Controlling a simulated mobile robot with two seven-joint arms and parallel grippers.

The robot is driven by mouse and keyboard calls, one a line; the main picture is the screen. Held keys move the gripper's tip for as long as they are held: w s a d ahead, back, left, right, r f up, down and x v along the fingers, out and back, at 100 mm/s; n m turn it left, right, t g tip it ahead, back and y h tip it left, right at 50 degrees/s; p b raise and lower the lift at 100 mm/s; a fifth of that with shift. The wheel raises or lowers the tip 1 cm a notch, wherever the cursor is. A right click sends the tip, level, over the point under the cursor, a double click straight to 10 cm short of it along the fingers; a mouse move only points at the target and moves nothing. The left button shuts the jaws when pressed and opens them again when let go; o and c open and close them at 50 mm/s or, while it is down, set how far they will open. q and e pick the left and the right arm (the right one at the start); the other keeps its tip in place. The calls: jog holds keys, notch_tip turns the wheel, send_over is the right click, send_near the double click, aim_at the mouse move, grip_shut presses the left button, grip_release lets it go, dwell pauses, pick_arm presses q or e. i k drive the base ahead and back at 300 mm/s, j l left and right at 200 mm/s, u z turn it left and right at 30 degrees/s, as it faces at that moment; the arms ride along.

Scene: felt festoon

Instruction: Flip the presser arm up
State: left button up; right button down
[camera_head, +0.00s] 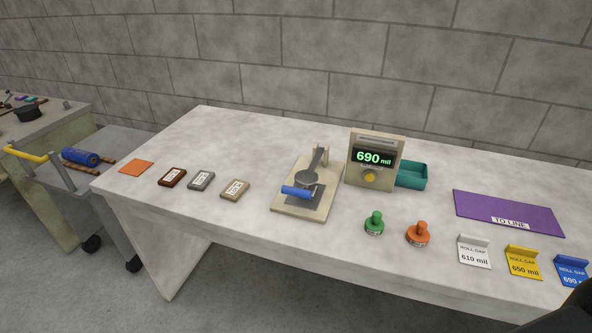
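The presser (285,207) is a beige base with an upright hinge post at its back, standing mid-table. Its grey presser arm (315,164) slopes down from the post toward the front, with a round grey disc. A blue handle bar (297,192) is at its front end, low over a dark plate on the base. The arm looks lowered; whether the disc touches the plate I cannot tell. Neither of my grippers shows. A dark shape in the bottom right corner may be part of my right arm.
Green (374,223) and orange (418,234) knobbed stamps stand in front. Small blocks (201,180) lie left. A purple mat (508,213) and roll-gap cards (474,250) are right.

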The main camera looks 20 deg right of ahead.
aim_at(306, 179)
jog(key=j+z, duration=0.1)
jog(key=z, duration=0.3)
jog(key=i+j+z, duration=0.15)
jog(key=z, duration=0.25)
jog(key=j+z, duration=0.15)
jog(key=z, duration=0.2)
jog(key=j+z, duration=0.25)
jog(key=j, duration=0.2)
jog(key=j+z, duration=0.25)
jog(key=j, duration=0.2)
jog(key=j+z, duration=0.15)
jog(key=j, duration=1.3)
